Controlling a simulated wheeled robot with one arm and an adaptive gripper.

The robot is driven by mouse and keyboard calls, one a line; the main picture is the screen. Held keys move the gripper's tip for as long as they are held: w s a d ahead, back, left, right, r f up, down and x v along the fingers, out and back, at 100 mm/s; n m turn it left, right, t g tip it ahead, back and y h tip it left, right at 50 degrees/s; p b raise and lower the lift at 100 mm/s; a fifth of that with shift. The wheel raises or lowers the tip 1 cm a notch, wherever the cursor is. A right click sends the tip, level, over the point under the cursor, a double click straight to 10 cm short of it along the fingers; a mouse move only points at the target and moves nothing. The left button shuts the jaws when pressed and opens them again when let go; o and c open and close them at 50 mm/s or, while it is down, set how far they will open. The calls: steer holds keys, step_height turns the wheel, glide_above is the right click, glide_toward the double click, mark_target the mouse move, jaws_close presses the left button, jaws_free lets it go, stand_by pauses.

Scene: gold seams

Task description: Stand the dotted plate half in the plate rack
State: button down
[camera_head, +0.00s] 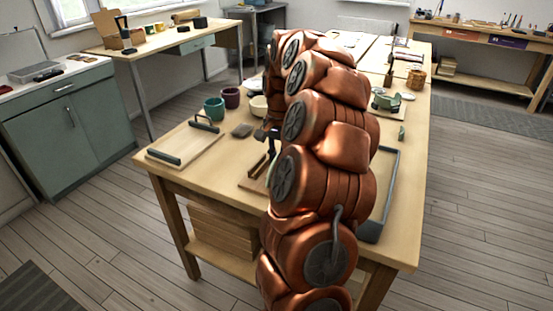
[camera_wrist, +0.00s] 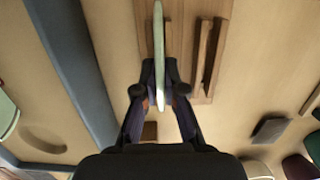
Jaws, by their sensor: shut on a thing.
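My gripper (camera_wrist: 160,95) is shut on a thin pale green plate half (camera_wrist: 159,45), seen edge-on in the wrist view. Its face and any dots are hidden from this angle. The plate half stands upright between the fingers and reaches away from them over the left part of the wooden plate rack (camera_wrist: 223,45). Rack bars show just right of the plate half, apart from it. Whether its lower edge touches the rack I cannot tell. In the head view the rack (camera_head: 251,183) shows left of my arm, which hides most of the gripper and plate half.
A grey-rimmed tray (camera_head: 392,175) lies right of my arm; its rim (camera_wrist: 75,70) crosses the wrist view's left. A dark slab (camera_head: 241,131), a teal cup (camera_head: 214,109), a purple cup (camera_head: 231,98) and a board with grey handles (camera_head: 185,147) stand to the left.

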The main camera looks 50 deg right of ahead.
steer(key=shift+f, duration=0.1)
stand_by(0.3)
steer(key=c, duration=1.2)
jaws_free()
steer(key=shift+o, duration=0.2)
steer(key=o, duration=0.4)
steer(key=shift+o, duration=0.2)
steer(key=shift+r+p, duration=0.75)
steer(key=shift+r, duration=2.3)
